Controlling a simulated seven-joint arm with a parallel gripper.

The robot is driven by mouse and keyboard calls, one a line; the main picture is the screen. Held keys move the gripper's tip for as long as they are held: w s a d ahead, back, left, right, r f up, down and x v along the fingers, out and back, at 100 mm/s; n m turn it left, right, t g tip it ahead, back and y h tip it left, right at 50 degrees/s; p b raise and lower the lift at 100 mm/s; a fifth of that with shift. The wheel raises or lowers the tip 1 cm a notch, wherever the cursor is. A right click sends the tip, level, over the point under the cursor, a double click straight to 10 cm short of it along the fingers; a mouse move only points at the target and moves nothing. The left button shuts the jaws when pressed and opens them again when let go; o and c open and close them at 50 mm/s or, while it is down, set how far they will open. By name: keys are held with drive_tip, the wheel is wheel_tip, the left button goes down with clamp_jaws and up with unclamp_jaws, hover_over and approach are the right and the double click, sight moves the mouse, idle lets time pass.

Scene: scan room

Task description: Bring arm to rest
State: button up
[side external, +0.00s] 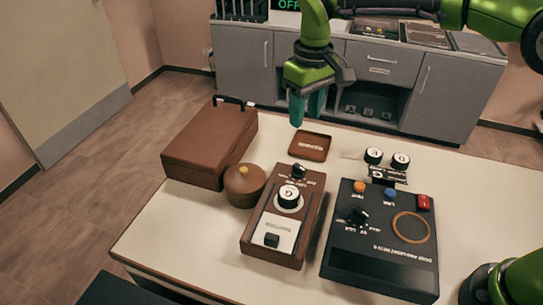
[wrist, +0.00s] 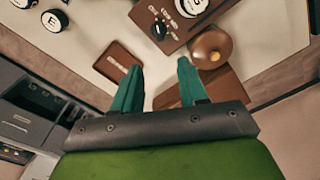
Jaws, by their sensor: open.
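My gripper (side external: 307,108) hangs above the far edge of the table (side external: 345,158), with its teal fingers pointing down. In the wrist view my gripper (wrist: 157,85) has its two fingers apart with nothing between them. A small brown tray (side external: 309,146) lies on the table just below and to the right of the fingers in the side view. It also shows in the wrist view (wrist: 118,62), left of the fingers.
A brown box (side external: 210,145), a round lidded pot (side external: 244,184), a brown device with a dial (side external: 285,215) and a dark panel with knobs (side external: 383,240) stand on the table. Two lettered knobs (side external: 373,156) (side external: 400,160) sit behind the panel. Grey cabinets (side external: 380,75) stand beyond.

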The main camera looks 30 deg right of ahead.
drive_tip(key=s+d+r+m+t+y, duration=0.1)
drive_tip(key=s+d+r+m+t, duration=0.1)
drive_tip(key=s+d, duration=0.6)
drive_tip(key=s+d+r+m+t, duration=0.1)
drive_tip(key=s+d+m+t, duration=0.3)
drive_tip(key=s, duration=1)
drive_tip(key=d, duration=0.3)
drive_tip(key=shift+d+r+m+t+y, duration=0.35)
drive_tip(key=shift+r+m+t+y, duration=0.05)
